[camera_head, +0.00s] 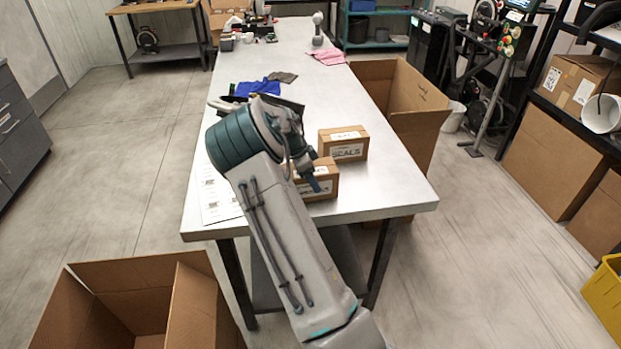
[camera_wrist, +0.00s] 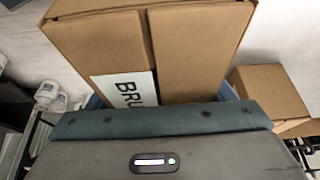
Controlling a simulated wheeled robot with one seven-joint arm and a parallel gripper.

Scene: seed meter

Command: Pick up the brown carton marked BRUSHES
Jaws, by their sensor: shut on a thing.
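The brown carton marked BRUSHES (camera_wrist: 195,60) fills the upper middle of the wrist view, with the start of its name showing on a white label. My gripper (camera_wrist: 162,98) is shut on it, with a blue finger just showing at either side. In the head view, the front carton (camera_head: 325,187) near the table's right side appears to be this one. My gripper (camera_head: 312,180) is at it there, and my arm hides its left part. I cannot tell whether its base touches the table.
A second brown carton marked SEALS (camera_head: 344,146) stands just behind on the grey table (camera_head: 385,192); a carton also shows at right in the wrist view (camera_wrist: 268,92). Large open boxes stand at the table's right (camera_head: 417,138) and on the floor at front left (camera_head: 180,270). Blue cloth (camera_head: 257,87) lies farther back.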

